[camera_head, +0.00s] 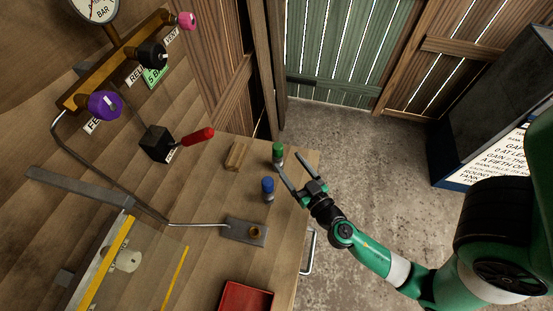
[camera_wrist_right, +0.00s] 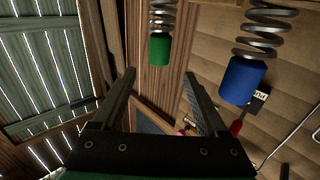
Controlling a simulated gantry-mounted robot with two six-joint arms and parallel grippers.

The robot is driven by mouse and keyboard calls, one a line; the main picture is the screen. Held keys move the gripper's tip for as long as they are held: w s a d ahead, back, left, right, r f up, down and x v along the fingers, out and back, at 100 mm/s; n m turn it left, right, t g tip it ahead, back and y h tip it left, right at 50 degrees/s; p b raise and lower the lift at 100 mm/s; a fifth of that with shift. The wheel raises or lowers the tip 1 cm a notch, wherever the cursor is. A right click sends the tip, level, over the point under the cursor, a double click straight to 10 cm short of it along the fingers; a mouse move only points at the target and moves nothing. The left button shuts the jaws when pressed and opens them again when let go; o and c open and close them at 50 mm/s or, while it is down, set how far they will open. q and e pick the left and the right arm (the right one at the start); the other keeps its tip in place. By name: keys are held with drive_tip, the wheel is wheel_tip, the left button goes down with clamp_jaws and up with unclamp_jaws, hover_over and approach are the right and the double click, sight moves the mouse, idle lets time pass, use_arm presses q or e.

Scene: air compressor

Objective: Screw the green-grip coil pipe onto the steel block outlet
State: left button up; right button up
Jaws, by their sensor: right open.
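The green-grip coil pipe (camera_head: 278,150) stands at the table's right edge. In the right wrist view its green grip (camera_wrist_right: 159,49) hangs below a metal coil in the picture, lined up between my fingertips. My right gripper (camera_head: 289,164) is open and empty beside it; its fingers also show in the wrist view (camera_wrist_right: 159,74). I cannot tell whether they touch the grip. The steel block (camera_head: 236,229) lies flat on the table nearer the camera, with a brass-coloured ring outlet (camera_head: 256,231) on top. My left gripper is not in view.
A blue-grip coil pipe (camera_head: 268,185) stands close to my right gripper, between the green one and the block; it also shows in the wrist view (camera_wrist_right: 241,80).

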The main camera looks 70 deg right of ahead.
sight(280, 150)
drive_tip(key=p+x, duration=0.1)
drive_tip(key=x, duration=0.4)
drive_tip(key=shift+d+r, duration=0.1)
drive_tip(key=shift+r, duration=0.1)
drive_tip(key=shift+w+d+f, duration=0.15)
drive_tip(key=shift+w, duration=0.05)
drive_tip(key=p+x, duration=0.1)
drive_tip(key=x, duration=0.4)
drive_tip(key=shift+d, duration=0.15)
clamp_jaws()
idle(0.7)
